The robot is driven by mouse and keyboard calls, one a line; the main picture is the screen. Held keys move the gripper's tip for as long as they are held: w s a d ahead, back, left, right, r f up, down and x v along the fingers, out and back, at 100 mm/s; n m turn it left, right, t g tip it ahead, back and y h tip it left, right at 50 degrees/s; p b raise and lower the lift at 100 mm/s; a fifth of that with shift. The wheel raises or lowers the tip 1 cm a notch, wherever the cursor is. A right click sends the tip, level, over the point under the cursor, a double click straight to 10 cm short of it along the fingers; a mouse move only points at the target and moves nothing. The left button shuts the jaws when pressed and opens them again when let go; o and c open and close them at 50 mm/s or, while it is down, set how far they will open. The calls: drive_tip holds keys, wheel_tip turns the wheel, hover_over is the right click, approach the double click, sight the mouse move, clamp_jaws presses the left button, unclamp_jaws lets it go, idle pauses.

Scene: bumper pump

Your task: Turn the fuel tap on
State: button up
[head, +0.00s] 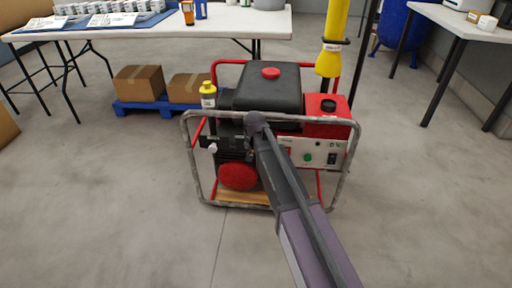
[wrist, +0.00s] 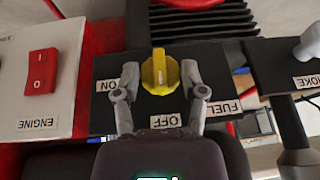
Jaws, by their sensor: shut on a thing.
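The fuel tap is a yellow knob (wrist: 160,72) on a dark plate in the wrist view. The plate carries ON to its left, OFF below it and FUEL to the right. A pale line on the knob runs up and down the picture, in line with OFF. My gripper (wrist: 160,78) has one finger on each side of the knob and is shut on it. In the head view my gripper (head: 257,122) is at the front of the red and black generator (head: 269,92), and my arm hides the tap.
A red engine switch (wrist: 41,72) is left of the tap; a choke knob (wrist: 311,42) is at the right. The generator's grey tube frame (head: 190,150) surrounds the work area. Floor in front is clear.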

drive_tip(key=m+y+b, duration=0.1)
drive_tip(key=y+b, duration=0.2)
drive_tip(key=d+t+y+b, duration=0.1)
drive_tip(key=y+b, duration=0.3)
drive_tip(key=f+m+y+b, duration=0.1)
drive_tip(key=y+b, duration=0.2)
drive_tip(key=y, duration=0.1)
drive_tip(key=shift+d+m, duration=0.15)
drive_tip(key=shift+m, duration=0.15)
drive_tip(key=shift+r+t+y+b, duration=0.1)
drive_tip(key=shift+t+y+b, duration=0.25)
drive_tip(key=shift+b, duration=0.35)
idle(0.5)
drive_tip(key=o, duration=1.2)
drive_tip(key=shift+c, duration=0.2)
